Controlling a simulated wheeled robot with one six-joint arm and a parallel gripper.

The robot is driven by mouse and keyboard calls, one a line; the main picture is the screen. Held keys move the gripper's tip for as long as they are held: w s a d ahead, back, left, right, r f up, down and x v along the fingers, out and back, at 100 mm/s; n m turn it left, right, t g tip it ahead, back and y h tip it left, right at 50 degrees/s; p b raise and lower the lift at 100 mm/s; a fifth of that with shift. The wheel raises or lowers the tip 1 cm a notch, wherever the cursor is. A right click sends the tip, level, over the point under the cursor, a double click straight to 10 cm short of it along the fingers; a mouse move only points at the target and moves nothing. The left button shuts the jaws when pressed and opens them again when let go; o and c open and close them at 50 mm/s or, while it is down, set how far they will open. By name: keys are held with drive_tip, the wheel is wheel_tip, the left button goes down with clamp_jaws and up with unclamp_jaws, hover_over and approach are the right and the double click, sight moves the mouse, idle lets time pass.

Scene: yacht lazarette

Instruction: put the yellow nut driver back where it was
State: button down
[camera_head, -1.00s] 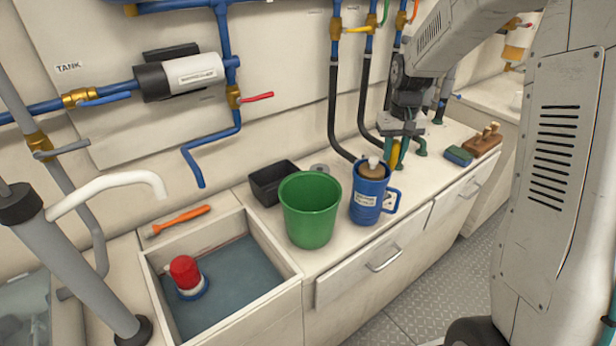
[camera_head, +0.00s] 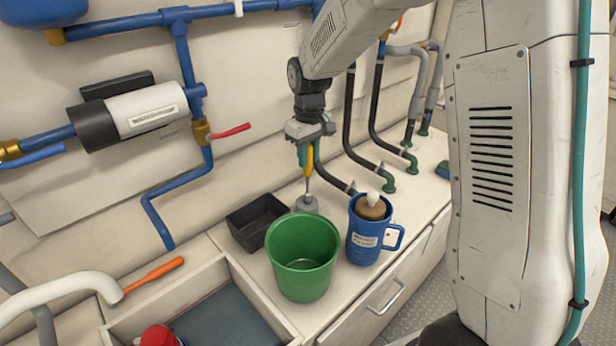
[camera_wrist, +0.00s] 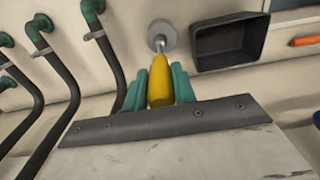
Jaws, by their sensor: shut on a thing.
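The yellow nut driver (camera_head: 309,160) is upright in my gripper (camera_head: 305,150), handle up and thin shaft down. My gripper's green fingers (camera_wrist: 161,88) are shut on its yellow handle (camera_wrist: 160,92) in the wrist view. Below the shaft is a round grey holder (camera_head: 306,204) on the counter, behind the green bucket and right of the black tray. In the wrist view the shaft's tip overlaps the grey holder (camera_wrist: 153,30). I cannot tell whether the tip is inside it, touching it or just above it.
A black tray (camera_head: 240,232), a green bucket (camera_head: 303,265) and a blue mug (camera_head: 362,247) stand close around the holder. Black hoses (camera_head: 347,120) rise from the counter behind. An orange tool (camera_head: 153,275) lies by the basin (camera_head: 195,285) at left.

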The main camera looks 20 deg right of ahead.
sight(308, 168)
drive_tip(key=f, duration=0.5)
drive_tip(key=shift+s+a+f, duration=0.15)
drive_tip(key=shift+s+a, duration=0.05)
drive_tip(key=shift+a, duration=0.05)
drive_tip(key=c, duration=1.1)
unclamp_jaws()
drive_tip(key=shift+d, duration=0.1)
drive_tip(key=shift+r, duration=0.3)
wheel_tip(308, 168, up, 12)
drive_tip(key=s+d+r+m, duration=0.1)
drive_tip(key=s+r, duration=0.5)
drive_tip(key=s, duration=0.3)
drive_tip(key=s+m, duration=0.1)
drive_tip(key=s, duration=0.7)
drive_tip(key=s+d+m, duration=0.1)
drive_tip(key=s, duration=0.8)
drive_tip(key=s+d+m+t, duration=0.1)
drive_tip(key=s, duration=0.7)
drive_tip(key=shift+s+d+f+m, duration=0.1)
drive_tip(key=shift+s+d+m, duration=0.05)
drive_tip(key=shift+s+m, duration=0.15)
